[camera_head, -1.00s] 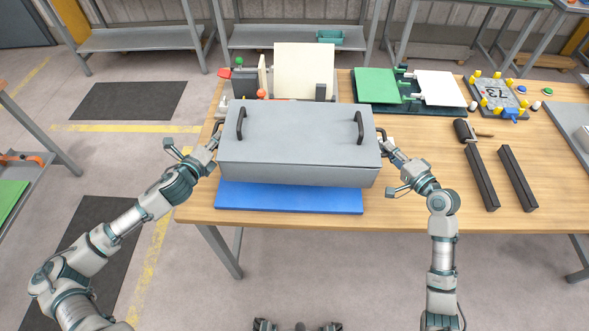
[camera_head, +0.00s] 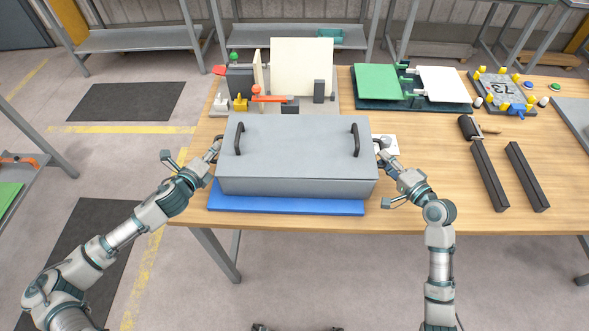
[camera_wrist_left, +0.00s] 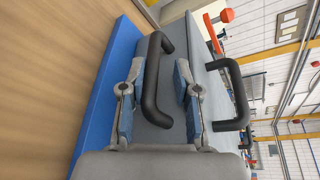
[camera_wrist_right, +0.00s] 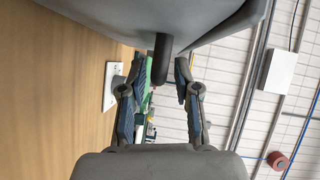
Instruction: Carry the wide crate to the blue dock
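The wide grey crate (camera_head: 295,160) sits level over the blue dock (camera_head: 285,206), apparently resting on it. The dock shows along the crate's front and left; the crate's right end reaches slightly past the dock's front right corner. My left gripper (camera_head: 214,149) is at the crate's left end, fingers apart on either side of a dark side handle (camera_wrist_left: 152,85), with a gap visible. My right gripper (camera_head: 381,155) is at the right end, fingers apart around the other side handle (camera_wrist_right: 161,60), not clamped on it. The hidden underside leaves exact contact unclear.
Behind the crate stands a grey fixture with a cream panel (camera_head: 301,66) and a red-orange lever (camera_head: 270,99). A green-and-white panel fixture (camera_head: 412,84), dark bars (camera_head: 489,176) and a numbered plate (camera_head: 505,92) are to the right. The table's front edge is close to the dock.

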